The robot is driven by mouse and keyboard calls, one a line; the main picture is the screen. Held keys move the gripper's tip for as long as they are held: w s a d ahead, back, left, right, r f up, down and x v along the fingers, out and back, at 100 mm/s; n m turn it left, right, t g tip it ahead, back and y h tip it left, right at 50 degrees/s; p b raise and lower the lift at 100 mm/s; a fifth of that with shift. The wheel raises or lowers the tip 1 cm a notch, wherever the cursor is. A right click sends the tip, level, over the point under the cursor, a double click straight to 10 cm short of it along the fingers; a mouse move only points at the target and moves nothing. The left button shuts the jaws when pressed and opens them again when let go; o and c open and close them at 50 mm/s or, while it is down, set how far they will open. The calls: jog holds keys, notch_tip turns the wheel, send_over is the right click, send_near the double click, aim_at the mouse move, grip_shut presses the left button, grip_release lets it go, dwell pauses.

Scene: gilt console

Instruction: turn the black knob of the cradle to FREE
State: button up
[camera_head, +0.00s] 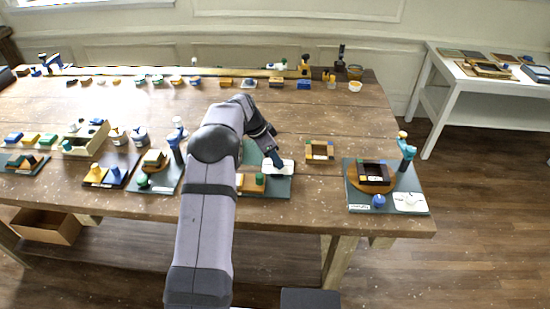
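My gripper (278,163) reaches down onto a white plate (286,170) on a dark grey-green base (278,190) near the table's front middle. This base looks like the cradle, with a wooden block (250,184) carrying small coloured parts on its left. I cannot make out a black knob; the gripper covers part of the white plate and may hide it. Any FREE lettering is too small to read. The fingers are too small and too dark to show whether they are open or shut.
To the right stands a base (421,190) with a dark square frame (373,173), a blue knob (378,200) and a blue post (406,147). A small wooden frame (320,150) lies between. Several stations crowd the left; small parts line the back.

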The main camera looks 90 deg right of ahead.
jog(key=shift+n+b, duration=0.3)
jog(key=shift+b, duration=0.1)
jog(key=shift+s+a+f+n+t+h+b, duration=0.15)
jog(key=shift+n+h+b, duration=0.1)
jog(key=shift+n+b, duration=0.3)
jog(key=shift+d+r+n+t+h+b, duration=0.15)
jog(key=shift+n+h+b, duration=0.1)
jog(key=shift+n+b, duration=0.3)
jog(key=n, duration=0.2)
jog(key=n+t, duration=0.1)
jog(key=n+h, duration=0.1)
jog(key=n, duration=0.1)
jog(key=shift+s+a+n+t, duration=0.25)
jog(key=shift+n+t, duration=0.05)
jog(key=shift+t, duration=0.1)
jog(key=n, duration=0.1)
jog(key=n+t, duration=0.1)
jog(key=n, duration=0.1)
jog(key=n+b, duration=0.1)
jog(key=shift+s+f+n+t, duration=0.1)
jog(key=shift+s+n+t, duration=0.2)
jog(key=shift+t, duration=0.1)
jog(key=n+t+b, duration=0.1)
jog(key=n, duration=0.1)
jog(key=n+b, duration=0.1)
jog(key=n, duration=0.1)
jog(key=shift+s+d+n+t, duration=0.1)
jog(key=shift+n+t, duration=0.3)
jog(key=o, duration=1)
jog(key=shift+o, duration=0.2)
